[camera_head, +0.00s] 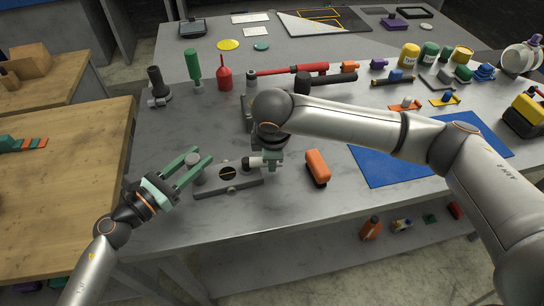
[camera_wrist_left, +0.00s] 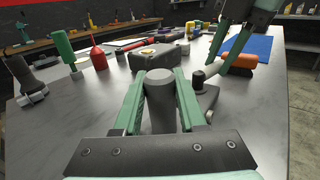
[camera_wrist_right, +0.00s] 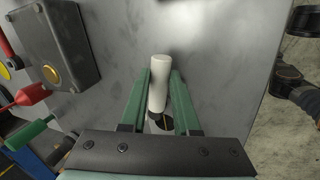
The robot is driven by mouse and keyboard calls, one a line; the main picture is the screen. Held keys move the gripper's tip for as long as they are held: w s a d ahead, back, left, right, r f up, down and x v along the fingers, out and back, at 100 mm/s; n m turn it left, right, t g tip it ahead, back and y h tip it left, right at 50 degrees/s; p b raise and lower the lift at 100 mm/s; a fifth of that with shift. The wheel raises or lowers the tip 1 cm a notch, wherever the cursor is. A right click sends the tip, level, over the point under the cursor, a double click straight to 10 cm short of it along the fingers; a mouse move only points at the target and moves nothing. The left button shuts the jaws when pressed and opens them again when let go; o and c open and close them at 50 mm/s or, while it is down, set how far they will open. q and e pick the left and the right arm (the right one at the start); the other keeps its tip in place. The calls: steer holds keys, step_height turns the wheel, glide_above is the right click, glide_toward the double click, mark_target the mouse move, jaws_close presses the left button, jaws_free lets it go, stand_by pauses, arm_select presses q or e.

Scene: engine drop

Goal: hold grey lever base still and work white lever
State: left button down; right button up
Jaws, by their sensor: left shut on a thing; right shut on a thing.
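The grey lever base (camera_head: 238,187) lies flat near the front edge of the grey table, with a dark round disc on its top. A thick grey post (camera_head: 194,161) rises at its left end. My left gripper (camera_head: 201,155) is shut on this post, which stands between its green fingers in the left wrist view (camera_wrist_left: 159,100). The white lever (camera_head: 255,162) points sideways above the base's right part. My right gripper (camera_head: 271,162) comes from above and is shut on the lever, which lies between its fingers in the right wrist view (camera_wrist_right: 158,82). My fingers partly hide the base.
An orange block (camera_head: 317,167) lies close right of the right gripper. A blue mat (camera_head: 385,165) is farther right. A red bottle (camera_head: 224,76), a green-handled tool (camera_head: 193,66) and a dark grey device (camera_head: 155,84) stand behind. The table front left of the base is clear.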

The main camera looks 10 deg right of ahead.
jaws_close()
stand_by(0.8)
steer(key=shift+s, duration=0.1)
steer(key=m, duration=0.1)
steer(key=s+a+m+h, duration=0.1)
steer(key=m, duration=0.1)
steer(key=shift+s, duration=0.25)
steer(key=m, duration=0.2)
steer(key=s+a+m+g+h, duration=0.1)
steer(key=m, duration=0.1)
steer(key=shift+s+a, duration=0.2)
steer(key=a+m, duration=0.1)
steer(key=m, duration=0.1)
steer(key=s+a+m+g, duration=0.1)
steer(key=m, duration=0.1)
steer(key=shift+m+h, duration=0.3)
steer(key=shift+h, duration=0.1)
steer(key=shift+a+m+g, duration=0.3)
steer(key=shift+a+m, duration=0.15)
steer(key=shift+m, duration=0.4)
steer(key=shift+a+m+g, duration=0.3)
steer(key=shift+a+m, duration=0.1)
steer(key=shift+m, duration=0.45)
